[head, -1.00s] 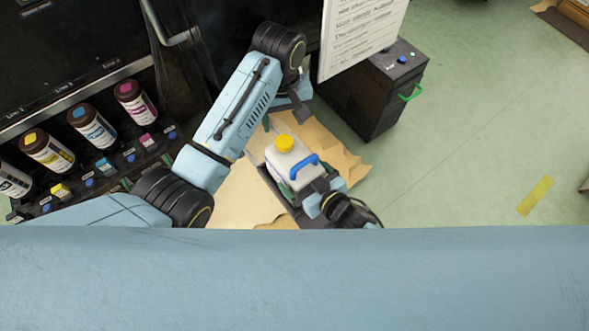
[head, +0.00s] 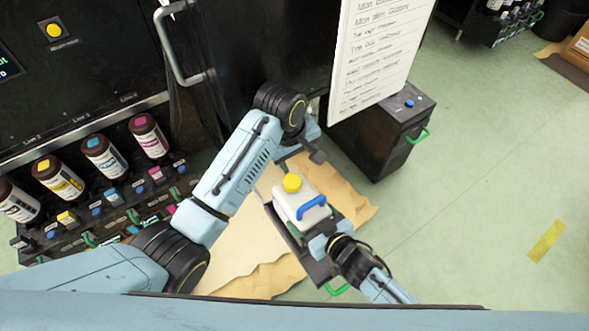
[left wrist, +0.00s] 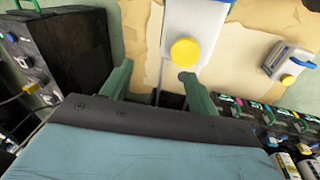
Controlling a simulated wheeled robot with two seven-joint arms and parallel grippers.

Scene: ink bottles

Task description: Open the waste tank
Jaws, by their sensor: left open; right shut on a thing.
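The waste tank (head: 309,205) is a white container with a yellow cap (head: 292,183) and a blue handle (head: 312,207). In the left wrist view the tank (left wrist: 192,18) is at the top, its yellow cap (left wrist: 185,52) towards my gripper. My left gripper (head: 306,148) is open and empty just beyond the cap in the head view. In the left wrist view its green fingers (left wrist: 156,74) are apart, the right one close below the cap. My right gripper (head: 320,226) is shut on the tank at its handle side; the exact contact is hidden.
Brown cardboard (head: 235,255) lies under the tank. A black box (head: 375,140) stands right, below a hanging white sign (head: 375,55). Ink bottles (head: 103,157) line the machine at left. Another white container (left wrist: 290,62) shows in the left wrist view. Green floor is free at right.

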